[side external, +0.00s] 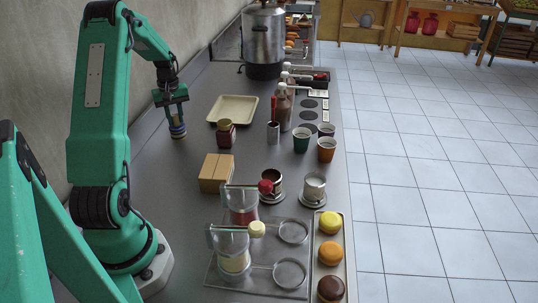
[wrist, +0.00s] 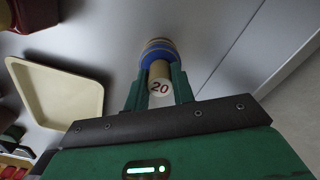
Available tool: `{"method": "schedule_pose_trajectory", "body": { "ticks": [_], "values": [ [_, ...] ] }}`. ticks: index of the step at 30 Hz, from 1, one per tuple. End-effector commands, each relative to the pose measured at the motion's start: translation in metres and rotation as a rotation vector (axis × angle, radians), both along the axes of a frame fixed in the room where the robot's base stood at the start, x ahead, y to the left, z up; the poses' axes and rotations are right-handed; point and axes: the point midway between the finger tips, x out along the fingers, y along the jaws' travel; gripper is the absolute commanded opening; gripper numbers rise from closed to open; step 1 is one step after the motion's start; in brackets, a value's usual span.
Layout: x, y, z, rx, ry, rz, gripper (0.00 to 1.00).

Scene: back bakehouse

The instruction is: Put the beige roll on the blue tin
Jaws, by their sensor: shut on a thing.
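My gripper (wrist: 155,80) is shut on the beige roll (wrist: 160,88), whose near end carries the number 20. In the wrist view the roll sits between the two green fingers. The blue tin (wrist: 158,49), with blue and tan bands, shows just beyond the roll and is partly hidden by it. In the side view my gripper (side external: 176,112) is right above the blue tin (side external: 178,132), which stands on the counter near the wall. The roll is mostly hidden there by the fingers. I cannot tell whether the roll touches the tin.
A cream tray (side external: 211,116) lies empty to the right of the tin. A dark jar (side external: 225,134) and a tan box (side external: 216,173) stand nearer the camera. The counter around the tin is clear.

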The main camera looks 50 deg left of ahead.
Motion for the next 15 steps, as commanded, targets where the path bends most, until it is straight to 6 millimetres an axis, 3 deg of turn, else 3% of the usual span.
{"method": "schedule_pose_trajectory", "body": {
  "ticks": [5, 6, 9, 15],
  "values": [
    [0.0000, 0.0001, -0.0028, 0.000, 0.000, 0.000, 0.00],
    [0.0000, 0.0000, -0.0030, 0.000, 0.000, 0.000, 0.31],
    [0.0000, -0.0001, -0.0028, 0.000, 0.000, 0.000, 0.47],
    [0.0000, -0.0001, -0.0027, 0.000, 0.000, 0.000, 0.47]
  ]
}}
